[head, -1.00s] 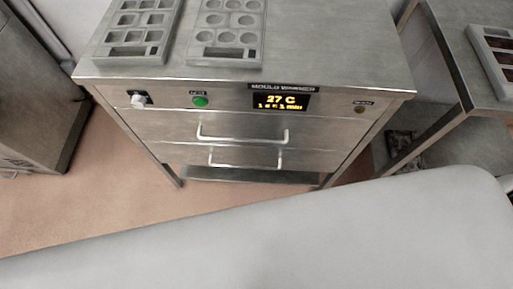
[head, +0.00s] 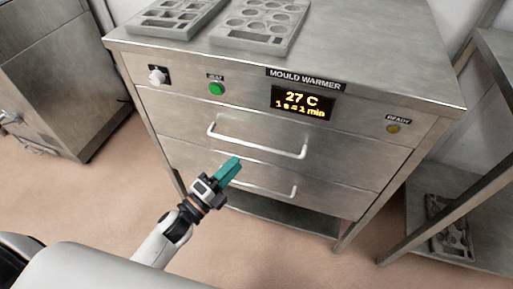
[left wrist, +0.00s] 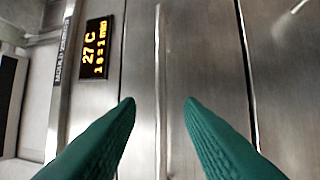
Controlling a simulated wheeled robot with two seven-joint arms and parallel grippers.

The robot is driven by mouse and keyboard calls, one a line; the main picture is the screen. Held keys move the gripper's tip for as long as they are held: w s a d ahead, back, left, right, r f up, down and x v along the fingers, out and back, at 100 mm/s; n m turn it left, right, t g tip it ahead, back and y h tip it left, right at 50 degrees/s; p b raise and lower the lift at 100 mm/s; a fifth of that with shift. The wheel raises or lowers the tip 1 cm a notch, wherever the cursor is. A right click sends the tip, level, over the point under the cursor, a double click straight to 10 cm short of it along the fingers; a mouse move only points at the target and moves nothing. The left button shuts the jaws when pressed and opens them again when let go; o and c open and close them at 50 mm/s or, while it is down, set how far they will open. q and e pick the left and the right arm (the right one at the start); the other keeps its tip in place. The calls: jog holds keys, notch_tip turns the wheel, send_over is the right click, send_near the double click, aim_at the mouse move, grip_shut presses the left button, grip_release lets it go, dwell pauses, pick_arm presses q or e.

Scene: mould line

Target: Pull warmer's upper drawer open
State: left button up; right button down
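The steel mould warmer stands ahead, with its upper drawer (head: 180,128) flush with the front. The upper drawer's bar handle (head: 262,139) spans its middle; it also shows in the left wrist view as an upright pale bar (left wrist: 161,60), lined up between my fingers. My left gripper (head: 232,164), with teal fingers, is just below the left half of this handle in the head view. In the left wrist view the fingers (left wrist: 160,103) are apart and nothing is gripped. How far the bar is from the fingertips is hard to tell. My right gripper is out of view.
The lower drawer's handle (head: 265,186) is close below. A display reading 27 C (head: 303,103), a green button (head: 216,88) and a knob (head: 157,76) sit above. Mould trays (head: 255,40) lie on top. A steel table stands at right; floor in front is clear.

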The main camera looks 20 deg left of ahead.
aim_at(253, 144)
pick_arm(q)
jog(key=x, duration=0.8)
jog(key=shift+w+d, duration=0.1)
jog(key=shift+w, duration=0.15)
jog(key=shift+f, duration=0.1)
grip_shut()
